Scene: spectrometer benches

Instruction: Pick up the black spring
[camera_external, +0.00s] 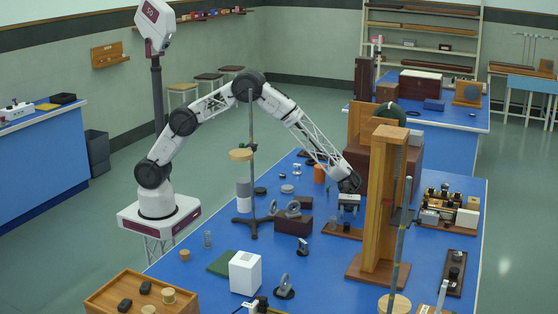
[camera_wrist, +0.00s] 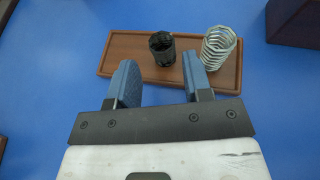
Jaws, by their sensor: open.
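The black spring (camera_wrist: 162,48) stands upright on a brown wooden tray (camera_wrist: 122,58) in the wrist view. A silver spring (camera_wrist: 217,46) stands just to its right on the same tray. My gripper (camera_wrist: 157,80) is open and empty, with its two blue-grey fingers pointing toward the tray. The right finger is close to the silver spring in the picture. In the external view my gripper (camera_external: 349,206) hangs above the wooden tray (camera_external: 341,232); the springs are too small to make out clearly there.
A tall wooden frame (camera_external: 384,205) stands just right of my gripper. A dark red block (camera_external: 293,224) with rings lies to its left, and a retort stand (camera_external: 252,190) is farther left. A white box (camera_external: 245,273) stands nearer the front. Blue table shows around the tray.

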